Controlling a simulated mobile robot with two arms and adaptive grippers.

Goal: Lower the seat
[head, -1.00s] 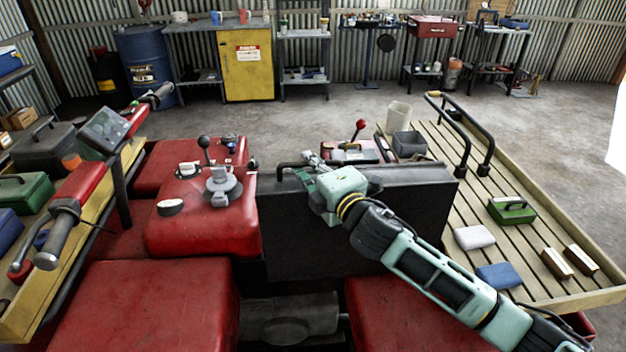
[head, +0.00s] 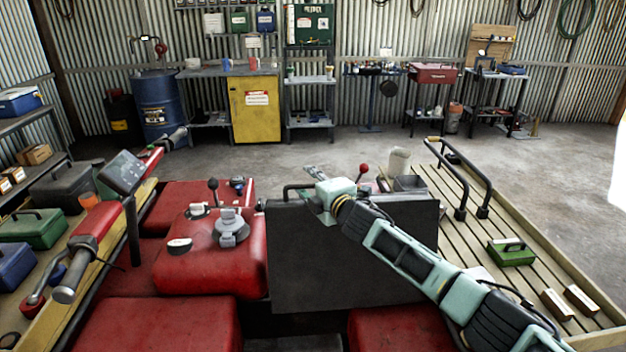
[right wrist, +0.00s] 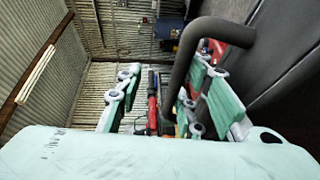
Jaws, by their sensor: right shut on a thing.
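The seat (head: 350,258) is a black, flat panel in the middle of the head view, standing steeply raised between the red bodywork and the slatted rack. A dark bent bar (head: 297,188) rises along its top left edge. My right gripper (head: 312,178) is at the seat's top edge, shut on this bar. In the right wrist view the bar (right wrist: 192,65) runs between the pale green fingers (right wrist: 168,100), and the seat's dark face (right wrist: 285,70) fills the right side. The gripper hides part of the bar. My left gripper is not in view.
A red tank (head: 200,265) with a cap and lever is left of the seat. The handlebar (head: 95,225) stands further left. The slatted rack (head: 455,215) on the right carries a black rail and a green box (head: 511,252). Open concrete floor lies beyond.

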